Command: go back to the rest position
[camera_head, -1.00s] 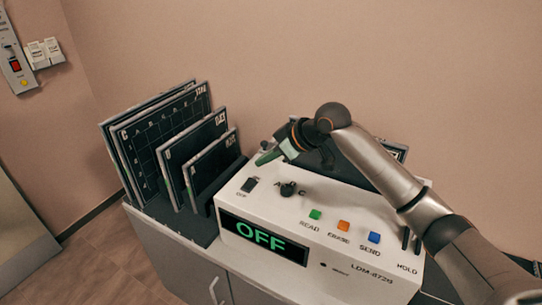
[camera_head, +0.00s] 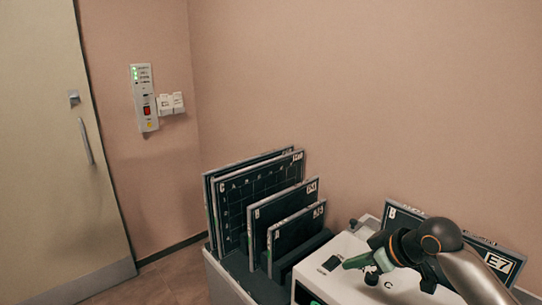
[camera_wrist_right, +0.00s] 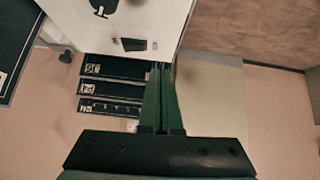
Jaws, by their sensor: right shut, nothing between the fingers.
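My right gripper (camera_head: 358,261) is above the white reader box (camera_head: 318,266), near its rocker switch (camera_head: 331,263) and black knob (camera_head: 371,278). Its green fingers are shut with nothing between them. In the right wrist view the fingers (camera_wrist_right: 162,90) point toward the box (camera_wrist_right: 165,22) and the switch (camera_wrist_right: 132,44) shows beyond their tips. My right arm comes in from the lower right. My left gripper is not in view.
Dark cassettes (camera_head: 262,190) stand upright in a rack on the cabinet left of the box. Another dark panel marked E7 (camera_head: 497,262) leans behind the box. A wall panel (camera_head: 144,98) with green lights, white switches (camera_head: 171,104) and a door (camera_head: 60,160) are at left.

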